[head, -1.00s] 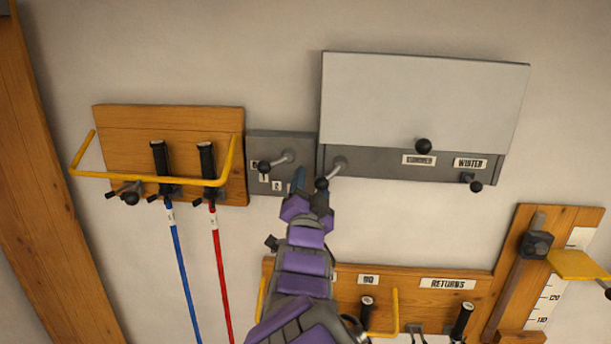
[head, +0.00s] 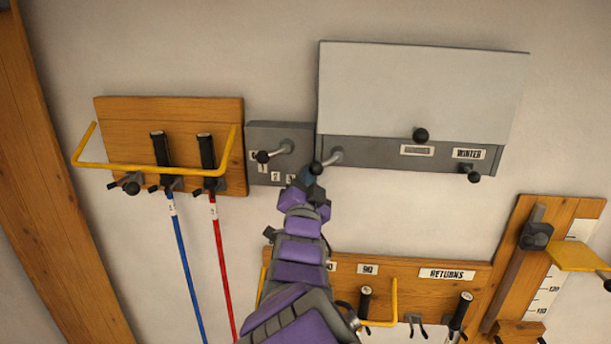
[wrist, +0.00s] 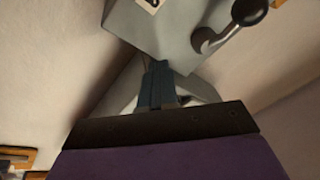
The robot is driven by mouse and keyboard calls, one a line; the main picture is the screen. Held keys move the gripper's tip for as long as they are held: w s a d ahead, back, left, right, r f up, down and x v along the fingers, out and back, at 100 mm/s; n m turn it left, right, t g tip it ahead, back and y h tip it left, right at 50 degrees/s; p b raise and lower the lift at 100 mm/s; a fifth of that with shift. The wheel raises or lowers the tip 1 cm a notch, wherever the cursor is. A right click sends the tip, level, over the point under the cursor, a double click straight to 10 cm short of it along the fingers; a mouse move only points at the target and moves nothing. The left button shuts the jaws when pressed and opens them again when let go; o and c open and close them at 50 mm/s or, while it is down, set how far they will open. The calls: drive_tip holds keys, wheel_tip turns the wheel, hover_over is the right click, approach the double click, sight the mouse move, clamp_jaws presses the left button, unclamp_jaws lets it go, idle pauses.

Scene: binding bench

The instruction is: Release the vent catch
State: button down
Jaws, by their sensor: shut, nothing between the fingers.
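The wide grey vent box (head: 420,95) hangs on the wall, with a pale front panel over a darker strip. A grey lever with a black ball knob (head: 316,168) stands out at the strip's lower left; I take it for the vent catch. My gripper (head: 308,179) is just below this knob, partly overlapping it; contact cannot be told. In the wrist view its blue fingers (wrist: 157,85) are shut and empty. A ball-knobbed lever (wrist: 250,12) shows there at the upper right, apart from the fingers; which lever it is cannot be told.
A small grey box (head: 283,136) with another knobbed lever is close on the left. A yellow rail (head: 150,169) juts out before blue and red poles. A returns rack (head: 480,273) is below.

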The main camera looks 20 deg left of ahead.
sight(321, 169)
drive_tip(key=c, duration=1.8)
unclamp_jaws()
drive_tip(key=shift+d+r+h, duration=0.4)
drive_tip(key=shift+d+r, duration=0.05)
drive_tip(key=shift+d, duration=0.05)
drive_tip(key=o, duration=0.4)
drive_tip(key=shift+w+d+r+m, duration=0.1)
drive_tip(key=shift+d+r+m, duration=0.05)
drive_tip(key=shift+m, duration=0.15)
drive_tip(key=o, duration=0.5)
drive_tip(key=shift+d, duration=0.55)
drive_tip(key=shift+c, duration=0.2)
drive_tip(key=shift+o, duration=0.7)
drive_tip(key=shift+d+r, duration=0.1)
drive_tip(key=shift+d, duration=0.3)
drive_tip(key=shift+a, duration=0.25)
